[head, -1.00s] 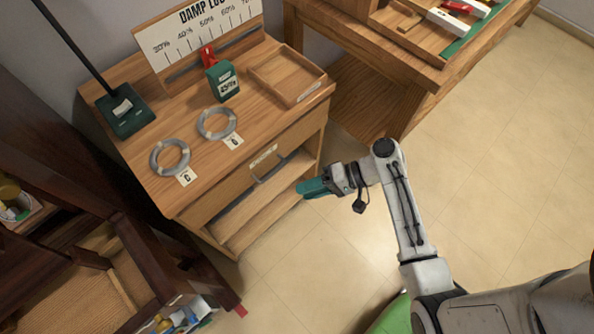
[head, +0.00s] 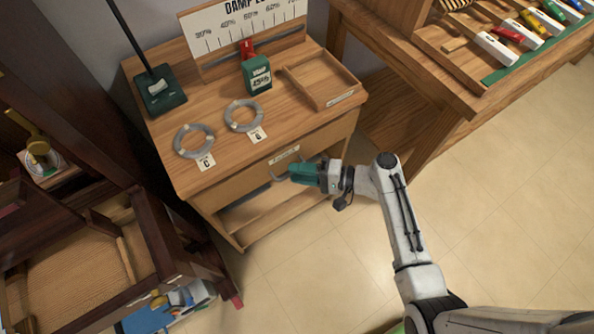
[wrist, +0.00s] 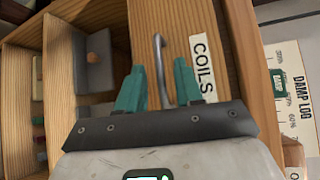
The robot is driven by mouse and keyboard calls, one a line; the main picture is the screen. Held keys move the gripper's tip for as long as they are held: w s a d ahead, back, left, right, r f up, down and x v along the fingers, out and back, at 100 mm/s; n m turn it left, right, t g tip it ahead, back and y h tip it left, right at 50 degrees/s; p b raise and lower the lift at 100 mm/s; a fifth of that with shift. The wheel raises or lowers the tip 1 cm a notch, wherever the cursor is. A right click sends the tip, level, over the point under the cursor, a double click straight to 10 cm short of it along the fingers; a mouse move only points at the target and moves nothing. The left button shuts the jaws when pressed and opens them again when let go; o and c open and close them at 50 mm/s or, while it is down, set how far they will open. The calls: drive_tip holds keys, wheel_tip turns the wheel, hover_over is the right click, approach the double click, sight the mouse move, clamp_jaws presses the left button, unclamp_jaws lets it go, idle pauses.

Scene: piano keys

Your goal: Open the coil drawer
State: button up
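The coil drawer (head: 240,188) is the wooden front under the worktop, with a small label that reads COILS (wrist: 203,68) in the wrist view. It looks shut, flush with the cabinet. Its grey bar handle (wrist: 162,62) stands between the two teal fingers of my gripper (wrist: 160,80), with small gaps showing on both sides. In the head view my gripper (head: 294,173) is at the drawer front by the handle, which it partly hides. The fingers are open. Whether they touch the handle I cannot tell.
Two wire coils (head: 243,115) with cards, a green box (head: 257,76) and an empty wooden tray (head: 325,80) are on the worktop. A dark wooden piece of furniture (head: 150,240) stands at left, a bench (head: 440,95) at right. The floor in front is clear.

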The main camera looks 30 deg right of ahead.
drive_tip(key=shift+w+a+f, duration=0.1)
drive_tip(key=shift+w+a, duration=0.25)
drive_tip(key=shift+a, duration=0.05)
clamp_jaws()
idle(0.4)
